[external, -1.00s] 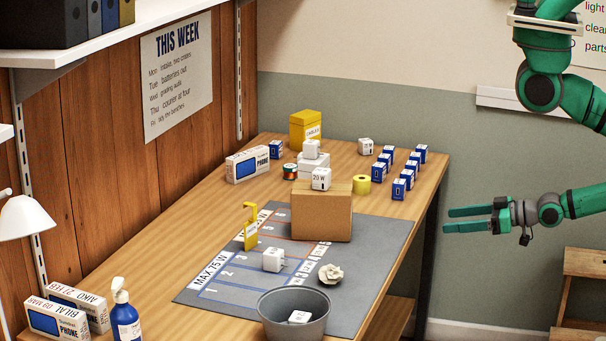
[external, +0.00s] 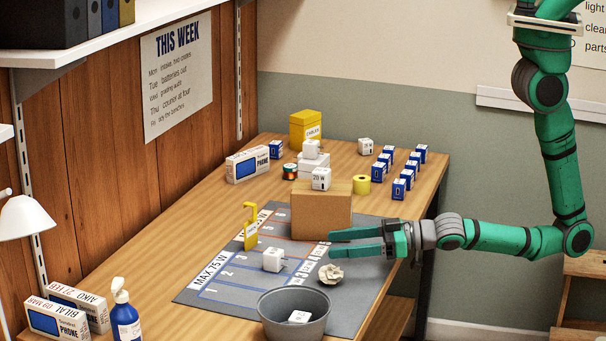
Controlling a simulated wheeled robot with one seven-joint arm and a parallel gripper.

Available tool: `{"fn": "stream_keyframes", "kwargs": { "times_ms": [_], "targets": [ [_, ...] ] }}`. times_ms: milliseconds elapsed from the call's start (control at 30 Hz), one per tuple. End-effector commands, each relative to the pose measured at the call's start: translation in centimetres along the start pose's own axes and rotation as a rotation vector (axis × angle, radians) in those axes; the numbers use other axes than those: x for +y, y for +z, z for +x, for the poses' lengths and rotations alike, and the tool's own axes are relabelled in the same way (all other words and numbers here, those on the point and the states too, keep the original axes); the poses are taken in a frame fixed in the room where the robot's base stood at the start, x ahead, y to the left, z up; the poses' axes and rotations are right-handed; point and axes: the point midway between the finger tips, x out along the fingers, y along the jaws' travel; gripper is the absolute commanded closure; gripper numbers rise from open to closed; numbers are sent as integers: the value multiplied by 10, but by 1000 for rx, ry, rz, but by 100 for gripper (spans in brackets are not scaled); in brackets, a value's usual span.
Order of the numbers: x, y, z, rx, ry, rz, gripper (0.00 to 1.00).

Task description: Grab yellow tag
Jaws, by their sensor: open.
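The yellow tag (external: 250,229) stands upright on the grey mat (external: 228,308), near its left side, with a hook shape at its top. My gripper (external: 330,243) is at the right of the mat, in front of the cardboard box, fingers pointing left toward the tag. It is open and empty, and well apart from the tag. The tag's lower part is partly pale, and its lettering is too small to read.
The cardboard box (external: 321,213) with a white charger (external: 321,178) on top stands just behind my gripper. Another white charger (external: 272,260), crumpled paper (external: 331,275) and a grey bin (external: 293,323) are nearer the front. Blue-and-white boxes (external: 398,189) stand at the back right.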

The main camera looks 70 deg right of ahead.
Motion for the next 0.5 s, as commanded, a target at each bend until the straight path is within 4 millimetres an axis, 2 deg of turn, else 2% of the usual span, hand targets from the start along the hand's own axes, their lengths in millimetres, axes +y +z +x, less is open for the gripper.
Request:
{"fn": "stream_keyframes", "kwargs": {
  "times_ms": [67,167,300,500],
  "targets": [
    [-10,-12,24,7,11,3,36],
    [-5,-17,55,-15,67,9,36],
    [22,-15,97,-85,193,19,36],
    [62,-17,137,-175,362,46,36]
  ]
}}
